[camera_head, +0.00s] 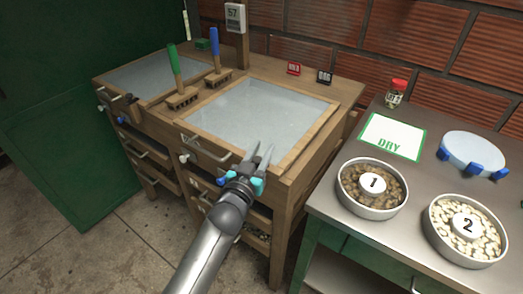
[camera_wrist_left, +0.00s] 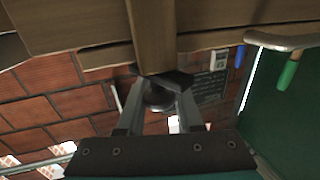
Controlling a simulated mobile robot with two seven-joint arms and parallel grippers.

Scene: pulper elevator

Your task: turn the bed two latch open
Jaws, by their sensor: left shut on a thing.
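A wooden cabinet (camera_head: 262,168) carries two shallow framed beds, a smaller left bed (camera_head: 150,72) and a larger right bed (camera_head: 255,112). My left gripper (camera_head: 262,156) is at the front edge of the right bed, near its right corner. In the left wrist view my left gripper (camera_wrist_left: 158,97) is shut on a dark latch (camera_wrist_left: 163,78) under a wooden beam, with a round metal part between the fingers. The fingers hide the latch in the head view, so its angle is hard to tell. My right gripper is not in view.
A green-handled rake (camera_head: 175,66) and a blue-handled rake (camera_head: 215,50) stand between the beds. A steel table (camera_head: 322,200) at right holds bowl one (camera_head: 350,203), bowl two (camera_head: 437,243), a DRY sheet (camera_head: 393,135) and a jar (camera_head: 396,96). The floor at left is free.

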